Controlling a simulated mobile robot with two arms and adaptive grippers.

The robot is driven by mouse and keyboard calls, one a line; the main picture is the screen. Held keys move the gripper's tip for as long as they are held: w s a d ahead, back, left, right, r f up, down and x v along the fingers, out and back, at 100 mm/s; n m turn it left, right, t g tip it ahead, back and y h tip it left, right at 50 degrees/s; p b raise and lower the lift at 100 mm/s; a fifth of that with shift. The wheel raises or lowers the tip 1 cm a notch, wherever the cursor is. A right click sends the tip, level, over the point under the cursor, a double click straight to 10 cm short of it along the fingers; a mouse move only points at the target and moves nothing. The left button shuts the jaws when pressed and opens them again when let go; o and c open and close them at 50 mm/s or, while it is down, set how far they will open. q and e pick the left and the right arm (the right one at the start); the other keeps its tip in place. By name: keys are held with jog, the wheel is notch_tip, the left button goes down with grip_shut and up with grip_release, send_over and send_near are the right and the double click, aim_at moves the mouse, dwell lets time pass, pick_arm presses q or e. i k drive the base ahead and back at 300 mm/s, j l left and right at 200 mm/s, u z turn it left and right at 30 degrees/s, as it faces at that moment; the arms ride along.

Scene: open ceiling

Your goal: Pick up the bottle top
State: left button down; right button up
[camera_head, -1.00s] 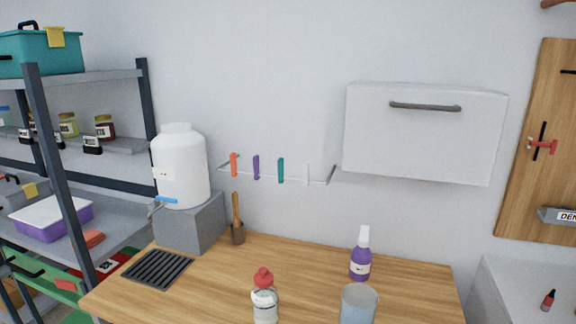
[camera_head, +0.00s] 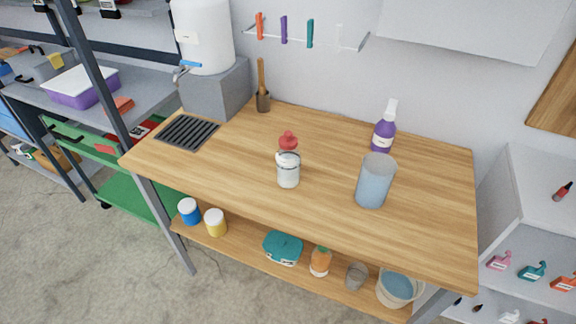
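A red bottle top (camera_head: 288,141) shows near the middle of the wooden table. It stands directly above or just behind a small clear and white container (camera_head: 288,172); I cannot tell whether it is seated on it. A purple spray bottle (camera_head: 383,135) with a white nozzle stands upright at the back right of the table. Neither of my grippers is in view.
The wooden table (camera_head: 230,160) also holds a blue-grey cylinder (camera_head: 374,182), a drain grate (camera_head: 187,132) and a white tank (camera_head: 203,38) on a grey block. A lower shelf (camera_head: 255,258) carries tubs and pots. Open floor (camera_head: 120,270) lies in front.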

aim_at(288, 142)
jog(key=i+j+z, duration=0.15)
jog(key=j+z, duration=0.6)
jog(key=j, duration=0.2)
jog(key=j+z, duration=0.4)
jog(key=j, duration=0.15)
